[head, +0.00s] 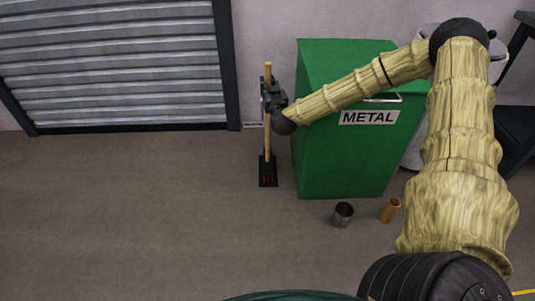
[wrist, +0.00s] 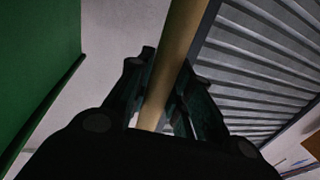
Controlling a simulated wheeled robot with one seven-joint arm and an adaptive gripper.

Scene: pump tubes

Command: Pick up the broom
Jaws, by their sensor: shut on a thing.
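The broom stands upright on the floor, left of the green bin, in the head view. Its wooden handle (head: 267,132) is thin and light brown, and its dark head (head: 268,172) with a red mark is at the bottom. My gripper (head: 268,97) is at the upper part of the handle and shut on it. In the wrist view the broom handle (wrist: 178,62) runs between the fingers of my gripper (wrist: 163,85). I cannot tell whether the broom head touches the floor.
A green bin labelled METAL (head: 345,160) stands right beside the broom, under my forearm. A dark metal can (head: 342,215) and an orange-brown cylinder (head: 390,209) are on the floor before it. A grey roller shutter (head: 115,65) is at the left. The floor (head: 130,215) at left is clear.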

